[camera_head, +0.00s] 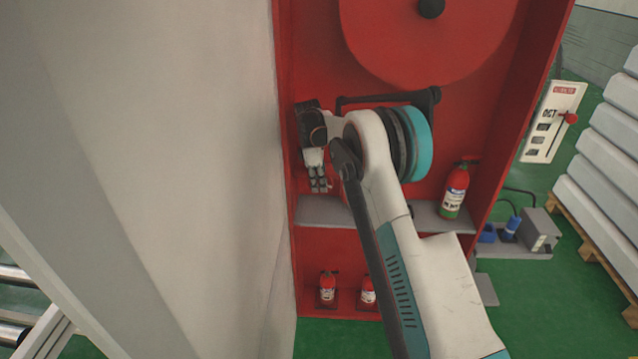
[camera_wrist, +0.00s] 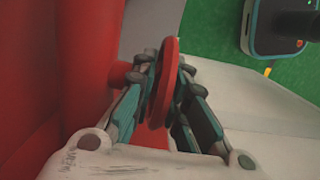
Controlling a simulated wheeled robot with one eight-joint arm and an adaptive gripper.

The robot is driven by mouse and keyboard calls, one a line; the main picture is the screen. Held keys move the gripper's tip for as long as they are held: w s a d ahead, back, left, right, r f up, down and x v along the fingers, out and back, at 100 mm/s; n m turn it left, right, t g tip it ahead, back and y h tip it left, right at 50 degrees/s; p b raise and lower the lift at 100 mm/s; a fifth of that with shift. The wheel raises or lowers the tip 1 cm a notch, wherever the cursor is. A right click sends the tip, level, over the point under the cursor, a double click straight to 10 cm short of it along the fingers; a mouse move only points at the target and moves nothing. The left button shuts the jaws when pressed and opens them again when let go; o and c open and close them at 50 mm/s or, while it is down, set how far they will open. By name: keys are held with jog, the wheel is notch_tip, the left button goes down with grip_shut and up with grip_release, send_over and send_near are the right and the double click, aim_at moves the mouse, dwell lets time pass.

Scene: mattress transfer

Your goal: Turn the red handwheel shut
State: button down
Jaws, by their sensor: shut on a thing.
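The red handwheel (camera_wrist: 158,92) shows in the wrist view as a thin red disc seen nearly edge-on, standing out from a red surface on the left. My gripper (camera_wrist: 168,68) has one finger on each side of its rim and is shut on it. In the head view my gripper (camera_head: 319,185) is inside the red cabinet, near its left wall, with fingers downward. The handwheel cannot be made out there, and how far it is turned cannot be told.
The red cabinet (camera_head: 540,75) holds a large red reel (camera_head: 430,50) above. A fire extinguisher (camera_head: 455,190) stands on the grey shelf (camera_head: 425,215), right of my arm. Smaller extinguishers (camera_head: 327,288) stand below. A pale wall (camera_head: 190,150) is close on the left. Stacked mattresses (camera_head: 600,190) are right.

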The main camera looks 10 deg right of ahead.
jog(key=c, duration=1.6)
grip_release()
jog(key=shift+r, duration=0.15)
jog(key=r, duration=0.4)
jog(key=a+r, duration=0.1)
jog(key=r, duration=0.6)
jog(key=shift+w+a+r, duration=0.25)
jog(key=shift+w+r, duration=0.05)
